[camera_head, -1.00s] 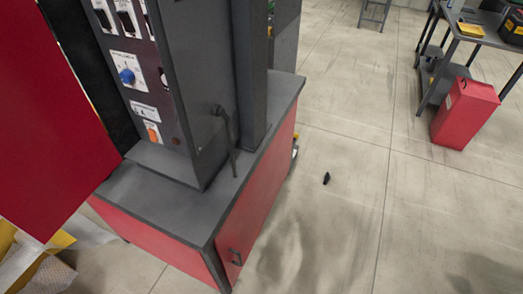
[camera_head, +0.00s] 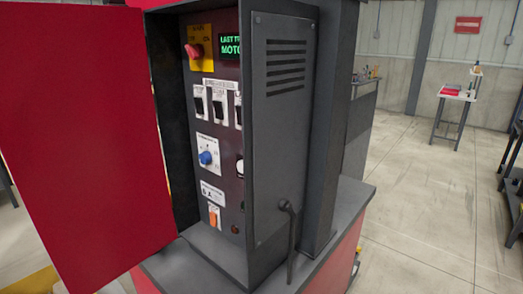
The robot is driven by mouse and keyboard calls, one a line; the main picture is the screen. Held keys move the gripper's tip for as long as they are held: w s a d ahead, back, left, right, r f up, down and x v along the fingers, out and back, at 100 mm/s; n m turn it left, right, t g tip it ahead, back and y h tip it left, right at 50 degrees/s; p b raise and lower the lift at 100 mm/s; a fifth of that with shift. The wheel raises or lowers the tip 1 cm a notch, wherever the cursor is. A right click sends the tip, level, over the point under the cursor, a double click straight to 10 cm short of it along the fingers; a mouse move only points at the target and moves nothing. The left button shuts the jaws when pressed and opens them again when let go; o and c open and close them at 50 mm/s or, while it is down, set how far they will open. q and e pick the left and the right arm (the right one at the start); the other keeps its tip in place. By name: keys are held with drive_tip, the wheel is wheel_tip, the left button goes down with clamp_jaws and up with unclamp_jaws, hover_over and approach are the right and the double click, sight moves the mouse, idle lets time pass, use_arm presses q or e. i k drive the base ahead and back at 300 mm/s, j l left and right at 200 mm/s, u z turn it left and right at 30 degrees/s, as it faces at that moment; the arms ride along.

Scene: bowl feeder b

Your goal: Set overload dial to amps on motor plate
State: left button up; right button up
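The blue overload dial (camera_head: 205,158) sits on a white scale plate (camera_head: 209,152) on the control panel inside the open grey cabinet (camera_head: 280,130). The scale marks are too small to read. Below the dial is a small white plate (camera_head: 212,193) with dark print, also unreadable; I cannot tell whether it is the motor plate. Neither of my grippers is in view.
The red cabinet door (camera_head: 85,130) stands open at the left. The panel also holds a red knob on yellow (camera_head: 194,51), black switches (camera_head: 218,108) and an orange switch (camera_head: 213,217). A black lever (camera_head: 290,235) is on the cabinet's side. Floor at the right is open (camera_head: 425,190).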

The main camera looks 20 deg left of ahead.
sight(205, 158)
drive_tip(key=i+j+u, duration=0.15)
drive_tip(key=j+u, duration=0.2)
drive_tip(key=i+j+u, duration=0.15)
drive_tip(key=u, duration=0.25)
drive_tip(key=j, duration=0.1)
